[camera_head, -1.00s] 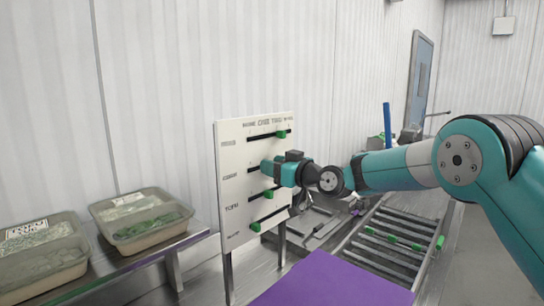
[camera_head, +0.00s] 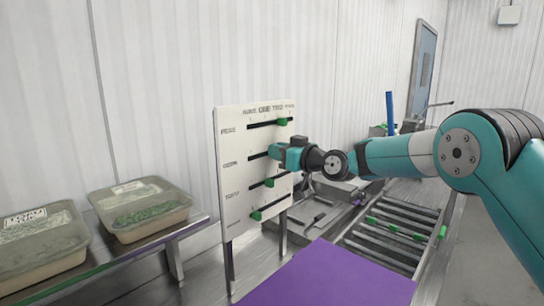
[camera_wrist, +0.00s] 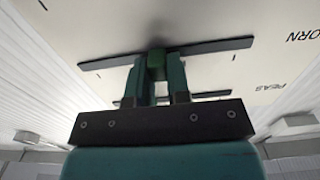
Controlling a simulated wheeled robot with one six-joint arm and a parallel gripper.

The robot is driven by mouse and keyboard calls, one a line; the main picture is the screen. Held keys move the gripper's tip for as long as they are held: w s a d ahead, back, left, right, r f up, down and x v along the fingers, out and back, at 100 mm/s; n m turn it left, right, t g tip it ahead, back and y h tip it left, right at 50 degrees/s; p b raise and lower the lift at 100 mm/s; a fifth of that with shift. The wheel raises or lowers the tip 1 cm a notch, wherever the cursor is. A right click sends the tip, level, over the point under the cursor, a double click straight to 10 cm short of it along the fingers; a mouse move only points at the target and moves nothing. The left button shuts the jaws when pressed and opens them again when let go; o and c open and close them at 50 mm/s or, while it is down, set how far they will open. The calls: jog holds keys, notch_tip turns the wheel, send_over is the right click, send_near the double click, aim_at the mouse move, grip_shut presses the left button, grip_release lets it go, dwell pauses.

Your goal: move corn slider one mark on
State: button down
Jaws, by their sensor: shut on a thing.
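The white slider board (camera_head: 236,146) stands upright on legs, with several rows of dark slots and green knobs. My gripper (camera_head: 274,151) is at the second row from the top, the corn row. In the wrist view my gripper (camera_wrist: 157,78) is shut on the green corn slider (camera_wrist: 156,60), with one finger on each side of it. The slider sits near the middle of its dark slot (camera_wrist: 215,47), and the word CORN is at the right. In the head view my fingers hide the corn slider.
The peas slider (camera_head: 283,122) is far right in the top row. Two lower sliders (camera_head: 269,183) (camera_head: 256,215) sit below my gripper. Food trays (camera_head: 145,208) stand on a shelf at left. A purple surface (camera_head: 330,277) and a roller conveyor (camera_head: 395,237) lie in front and right.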

jog(key=shift+w+d+b, duration=0.3)
jog(key=shift+w+d, duration=0.6)
jog(key=shift+w, duration=0.2)
jog(key=c, duration=1.1)
grip_release()
jog(key=shift+a, duration=0.1)
jog(key=shift+s, duration=0.1)
jog(key=shift+b+v, duration=4.2)
jog(key=shift+v, duration=4.5)
jog(key=shift+a, duration=0.1)
